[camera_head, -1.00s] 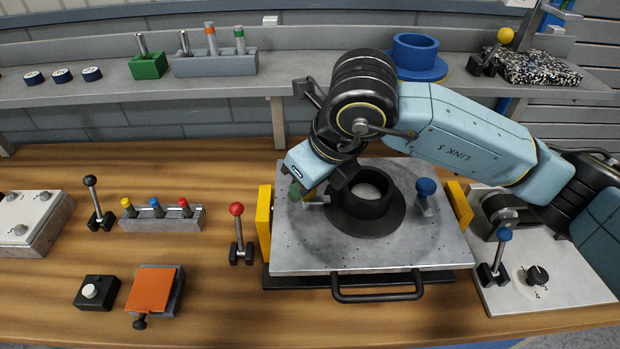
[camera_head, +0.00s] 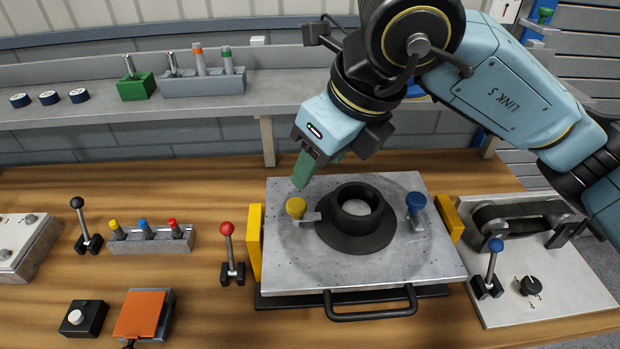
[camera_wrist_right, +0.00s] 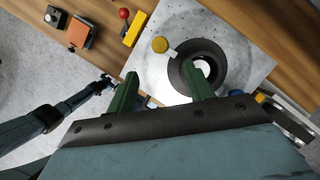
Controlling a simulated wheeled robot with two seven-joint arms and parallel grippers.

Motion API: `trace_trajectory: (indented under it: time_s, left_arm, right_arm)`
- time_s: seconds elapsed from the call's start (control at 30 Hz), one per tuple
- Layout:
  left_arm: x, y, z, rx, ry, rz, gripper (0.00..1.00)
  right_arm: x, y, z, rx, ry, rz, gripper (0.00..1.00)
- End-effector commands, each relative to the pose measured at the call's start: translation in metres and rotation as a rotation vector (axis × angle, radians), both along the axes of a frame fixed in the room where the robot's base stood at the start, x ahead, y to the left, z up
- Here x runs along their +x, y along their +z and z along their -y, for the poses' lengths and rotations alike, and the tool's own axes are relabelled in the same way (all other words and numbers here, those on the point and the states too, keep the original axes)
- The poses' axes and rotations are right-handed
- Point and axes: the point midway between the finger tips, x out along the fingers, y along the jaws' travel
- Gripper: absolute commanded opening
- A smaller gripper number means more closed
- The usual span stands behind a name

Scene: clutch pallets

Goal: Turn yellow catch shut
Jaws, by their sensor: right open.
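The yellow catch (camera_head: 296,207) stands on the grey plate (camera_head: 290,272), just left of the black round flange (camera_head: 340,238). Its short metal bar points right and reaches the flange's edge. The yellow knob (camera_wrist_right: 160,45) also shows in the right wrist view, beyond the fingertips. The blue catch (camera_head: 415,203) stands on the flange's right side. My right gripper (camera_head: 318,170) has green fingers apart and empty, above and behind the yellow catch, not touching it. Both fingers (camera_wrist_right: 163,78) show in the wrist view. My left gripper (camera_wrist_right: 104,83) is small at that view's left; its jaws are unclear.
Yellow blocks (camera_head: 255,242) flank the plate, and a black handle (camera_head: 370,312) is at its front. A red-knobbed lever (camera_head: 228,230) stands to the left. A panel with a blue-knobbed lever (camera_head: 495,246) is to the right. A shelf (camera_head: 220,108) runs behind.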

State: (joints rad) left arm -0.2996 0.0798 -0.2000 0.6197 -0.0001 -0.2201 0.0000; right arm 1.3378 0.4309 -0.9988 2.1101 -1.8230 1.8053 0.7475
Motion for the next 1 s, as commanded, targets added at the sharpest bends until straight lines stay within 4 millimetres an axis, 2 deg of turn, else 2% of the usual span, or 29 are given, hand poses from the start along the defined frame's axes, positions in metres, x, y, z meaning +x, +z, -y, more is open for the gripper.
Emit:
trace_trajectory:
  time_s: [0.1, 0.2, 0.6, 0.67, 0.9, 1.0]
  left_arm:
    - [0.000, 0.000, 0.000, 0.000, 0.000, 0.000, 1.00]
    - [0.000, 0.000, 0.000, 0.000, 0.000, 0.000, 1.00]
    - [0.000, 0.002, 0.000, 0.000, 0.000, 0.000, 1.00]
    - [0.000, 0.008, 0.000, 0.000, 0.000, 0.000, 1.00]
    - [0.000, 0.054, 0.000, 0.000, 0.000, 0.000, 1.00]
    - [0.000, 0.067, 0.000, 0.000, 0.000, 0.000, 1.00]
  right_arm:
    - [-0.004, 0.015, 0.004, 0.001, -0.001, 0.002, 0.52]
    - [-0.006, 0.021, 0.006, 0.000, -0.001, 0.000, 0.52]
    - [-0.007, 0.025, 0.007, 0.000, -0.001, 0.000, 0.52]
    - [-0.007, 0.031, 0.007, 0.000, -0.001, 0.000, 0.52]
    - [-0.007, 0.077, 0.007, 0.000, -0.001, 0.000, 0.52]
    - [-0.007, 0.090, 0.006, 0.001, 0.000, -0.001, 0.52]
